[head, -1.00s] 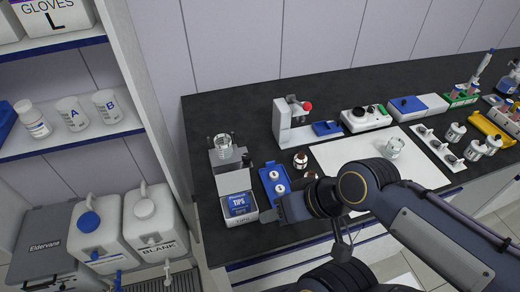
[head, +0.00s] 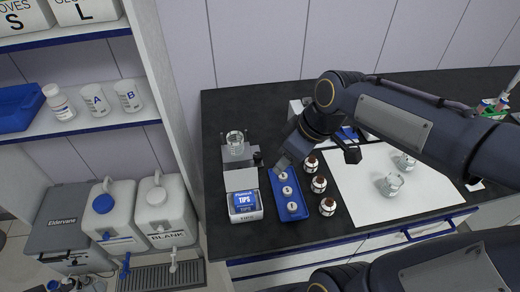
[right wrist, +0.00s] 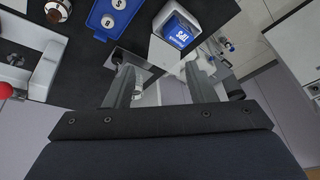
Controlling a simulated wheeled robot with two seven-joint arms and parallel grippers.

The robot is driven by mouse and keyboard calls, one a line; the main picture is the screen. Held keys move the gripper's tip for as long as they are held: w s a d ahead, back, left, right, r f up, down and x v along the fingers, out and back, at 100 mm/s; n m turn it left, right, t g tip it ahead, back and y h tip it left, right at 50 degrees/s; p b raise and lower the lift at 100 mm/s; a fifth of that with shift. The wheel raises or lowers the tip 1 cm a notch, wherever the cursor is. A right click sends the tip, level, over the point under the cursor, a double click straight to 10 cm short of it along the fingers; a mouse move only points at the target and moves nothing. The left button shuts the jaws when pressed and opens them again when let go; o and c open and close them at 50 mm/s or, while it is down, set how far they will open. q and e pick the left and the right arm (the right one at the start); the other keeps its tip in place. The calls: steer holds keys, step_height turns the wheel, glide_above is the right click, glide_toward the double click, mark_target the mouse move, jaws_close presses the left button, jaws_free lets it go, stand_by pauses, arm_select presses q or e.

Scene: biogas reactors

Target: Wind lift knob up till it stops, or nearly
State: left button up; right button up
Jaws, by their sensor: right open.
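The lift (head: 236,158) is a small grey stand at the back left of the bench, with a clear glass beaker (head: 235,141) on top. Its dark lift knob (head: 258,159) sticks out at the right side. My right gripper (head: 281,164) is just right of the knob, over the end of the blue tray, and apart from it. In the right wrist view my right gripper (right wrist: 160,74) has its two fingers spread with nothing between them. My left gripper is out of sight.
Brown bottles (head: 319,184) line the tray's right. A white mat (head: 365,210) bears beakers. A shelf unit (head: 172,100) stands left.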

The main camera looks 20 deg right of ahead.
steer(key=w+d+f+n+g+p, duration=0.1)
steer(key=w+d+f+n+g, duration=0.15)
steer(key=w+n, duration=0.65)
steer(key=n+y+p, duration=0.1)
steer(key=n+y, duration=0.1)
steer(key=n, duration=0.2)
glide_toward(258, 155)
steer(key=shift+g, duration=0.45)
steer(key=x, duration=0.2)
steer(key=p+x, duration=0.1)
steer(key=x, duration=0.2)
steer(key=p+x, duration=0.1)
steer(key=x, duration=0.2)
steer(key=shift+w+f, duration=0.1)
steer(key=shift+w, duration=0.25)
steer(key=c, duration=1)
steer(key=shift+o, duration=0.2)
steer(key=shift+f+m+t+b, duration=0.15)
steer(key=shift+m+t+b, duration=0.15)
steer(key=shift+m+b, duration=0.7)
steer(key=m+t+b, duration=0.1)
steer(key=m+b, duration=0.1)
steer(key=b, duration=0.2)
steer(key=shift+s+m, duration=0.1)
steer(key=shift+m, duration=0.3)
steer(key=shift+s+a+m+t+h+b, duration=0.1)
steer(key=shift+m+t+h+b, duration=0.5)
steer(key=shift+m+b, duration=0.95)
steer(key=shift+m, duration=0.25)
